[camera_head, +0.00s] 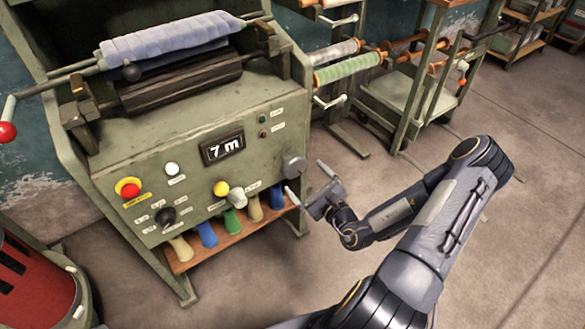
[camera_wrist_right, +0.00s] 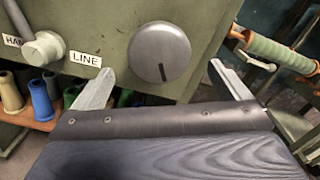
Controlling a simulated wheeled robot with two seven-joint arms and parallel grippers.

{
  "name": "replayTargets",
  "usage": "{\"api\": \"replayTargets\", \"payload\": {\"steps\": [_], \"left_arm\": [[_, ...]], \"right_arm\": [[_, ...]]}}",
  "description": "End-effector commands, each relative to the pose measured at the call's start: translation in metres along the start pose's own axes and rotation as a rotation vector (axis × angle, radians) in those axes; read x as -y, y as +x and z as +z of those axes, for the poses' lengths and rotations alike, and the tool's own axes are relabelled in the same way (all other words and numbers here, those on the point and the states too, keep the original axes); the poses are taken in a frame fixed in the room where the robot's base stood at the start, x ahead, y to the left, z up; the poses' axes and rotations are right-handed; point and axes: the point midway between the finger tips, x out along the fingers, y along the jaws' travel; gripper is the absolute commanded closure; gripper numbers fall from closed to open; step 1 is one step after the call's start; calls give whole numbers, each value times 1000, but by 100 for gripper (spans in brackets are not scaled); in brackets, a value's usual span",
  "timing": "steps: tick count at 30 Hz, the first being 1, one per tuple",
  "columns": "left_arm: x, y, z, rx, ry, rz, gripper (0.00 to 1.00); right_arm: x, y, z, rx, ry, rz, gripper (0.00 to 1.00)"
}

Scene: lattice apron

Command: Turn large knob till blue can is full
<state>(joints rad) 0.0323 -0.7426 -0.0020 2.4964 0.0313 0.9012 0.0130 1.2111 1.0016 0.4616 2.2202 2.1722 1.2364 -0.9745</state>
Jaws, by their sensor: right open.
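The large grey round knob (camera_head: 294,166) is at the right end of the front panel of a green machine. In the right wrist view the knob (camera_wrist_right: 160,53) shows a dark, nearly upright mark on its face. My right gripper (camera_head: 308,182) is open and empty, just in front of the knob. In the right wrist view its two fingers (camera_wrist_right: 160,78) point at the panel, one on each side of the knob and below its middle; I cannot tell whether they touch it. No blue can is visible in these frames. My left gripper is out of view.
The machine's display (camera_head: 223,148) reads 7 m. A grey lever (camera_head: 238,198) is left of the knob, near a LINE label. Several coloured spools (camera_head: 232,222) stand on a shelf below. A red container (camera_head: 38,285) is at lower left. Floor at right is clear.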

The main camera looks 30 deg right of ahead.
Motion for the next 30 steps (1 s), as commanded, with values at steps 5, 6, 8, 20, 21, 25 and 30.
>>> {"api": "replayTargets", "payload": {"steps": [5,6,8,20,21,25,30], "left_arm": [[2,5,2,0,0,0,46],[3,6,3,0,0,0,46],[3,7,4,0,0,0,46],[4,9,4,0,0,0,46],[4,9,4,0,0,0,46],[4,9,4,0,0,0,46],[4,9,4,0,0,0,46]], "right_arm": [[-1,31,0,5,-2,2,4],[-1,37,1,5,-1,2,4],[-1,46,0,5,-2,3,4],[-1,64,2,2,0,4,4],[-1,64,2,2,0,4,4],[-1,64,2,2,0,4,16],[-1,64,2,3,0,4,38]]}}
